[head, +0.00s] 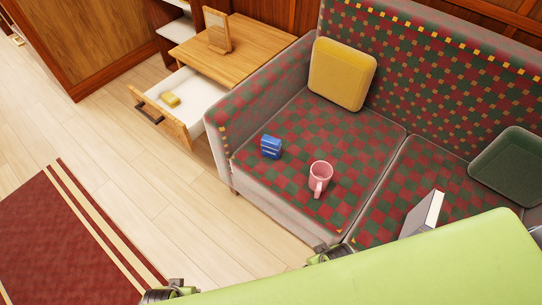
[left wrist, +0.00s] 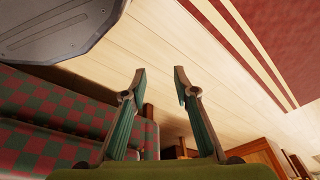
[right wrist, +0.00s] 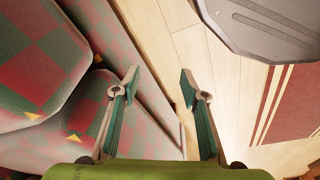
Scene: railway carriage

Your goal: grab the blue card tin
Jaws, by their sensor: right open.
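The blue card tin (head: 271,147) stands on the left seat cushion of the checked sofa (head: 245,178), in the head view. It is near the cushion's left front part, with clear fabric around it. My left gripper (left wrist: 160,75) is open and empty in the left wrist view, with floor and sofa beyond its fingers. My right gripper (right wrist: 160,76) is open and empty in the right wrist view, near the sofa's front edge. In the head view only small parts of the grippers show at the bottom, well apart from the tin. Neither wrist view shows the tin.
A pink mug (head: 320,177) stands right of the tin. A yellow pillow (head: 342,74), a dark green pillow (head: 510,165) and a white box-like object (head: 422,214) are on the sofa. An open drawer (head: 180,96) holds a yellow item. The wooden floor (head: 130,165) is clear.

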